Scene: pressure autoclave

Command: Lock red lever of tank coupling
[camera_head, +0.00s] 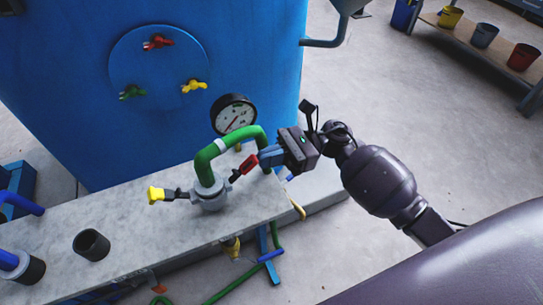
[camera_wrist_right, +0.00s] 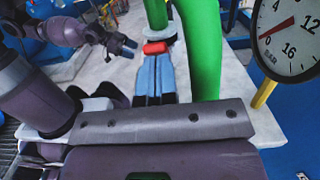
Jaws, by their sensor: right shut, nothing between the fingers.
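The tank coupling (camera_head: 209,196) is a grey metal ring on the stone-topped ledge, with a green pipe (camera_head: 205,165) rising from it. Its red lever (camera_head: 244,167) sticks out to the right, tilted upward. A yellow lever (camera_head: 156,194) sticks out to the left. My right gripper (camera_head: 264,158) is shut and empty, its blue fingertips at the outer end of the red lever. In the right wrist view the red lever end (camera_wrist_right: 154,47) shows just beyond the fingertips (camera_wrist_right: 154,60); I cannot tell whether they touch. My left gripper (camera_wrist_right: 122,46) shows small at upper left there; its jaws are unclear.
A pressure gauge (camera_head: 233,114) stands close behind the pipe. The blue tank (camera_head: 60,90) fills the back left, with small red, green and yellow valves. A bench with buckets (camera_head: 485,35) is far right.

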